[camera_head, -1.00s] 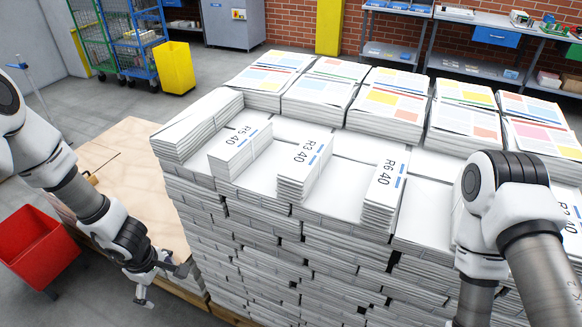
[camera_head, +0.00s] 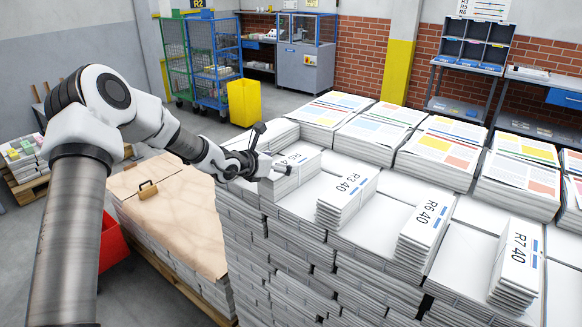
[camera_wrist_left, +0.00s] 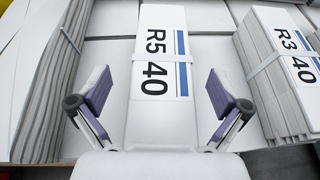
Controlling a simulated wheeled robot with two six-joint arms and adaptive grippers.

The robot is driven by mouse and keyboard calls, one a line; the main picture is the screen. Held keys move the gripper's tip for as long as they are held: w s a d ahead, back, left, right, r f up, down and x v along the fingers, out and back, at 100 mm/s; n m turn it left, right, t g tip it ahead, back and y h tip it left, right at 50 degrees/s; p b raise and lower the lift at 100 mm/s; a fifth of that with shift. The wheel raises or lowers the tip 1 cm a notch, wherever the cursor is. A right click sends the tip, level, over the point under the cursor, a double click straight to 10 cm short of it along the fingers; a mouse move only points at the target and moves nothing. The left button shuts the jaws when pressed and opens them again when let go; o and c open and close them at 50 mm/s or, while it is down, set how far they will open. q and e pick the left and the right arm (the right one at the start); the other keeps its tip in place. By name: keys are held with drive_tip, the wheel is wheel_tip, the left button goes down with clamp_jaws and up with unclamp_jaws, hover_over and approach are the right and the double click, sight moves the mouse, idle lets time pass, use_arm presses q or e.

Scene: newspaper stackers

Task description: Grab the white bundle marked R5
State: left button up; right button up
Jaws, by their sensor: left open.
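The white bundle marked R5 (camera_head: 304,162) lies on the near left of the big pallet stack in the head view, partly hidden by my left gripper (camera_head: 274,150). In the left wrist view the R5 bundle (camera_wrist_left: 160,40) is in the middle, its label "R5 40" with a blue stripe facing the camera. My left gripper (camera_wrist_left: 157,88) is open, with one purple-padded finger on each side of the bundle. Gaps show between the pads and the bundle; whether the fingers are level with its sides is unclear. My right gripper is out of view.
The similar R3 bundle (camera_head: 347,194) lies close on the right, also in the wrist view (camera_wrist_left: 288,50). Bundles R6 (camera_head: 428,222) and R7 (camera_head: 519,257) lie farther right. Printed newspaper stacks (camera_head: 448,148) stand behind. A brown-covered pallet (camera_head: 185,222) is at left.

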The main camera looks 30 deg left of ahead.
use_arm(q)
drive_tip(key=x, duration=0.2)
drive_tip(key=shift+w+d, duration=0.25)
drive_tip(key=shift+d, duration=0.05)
drive_tip(key=shift+s+a, duration=0.1)
drive_tip(key=shift+s+a, duration=0.1)
drive_tip(key=shift+a, duration=0.05)
drive_tip(key=c, duration=1.6)
drive_tip(key=shift+r, duration=0.15)
drive_tip(key=c, duration=0.3)
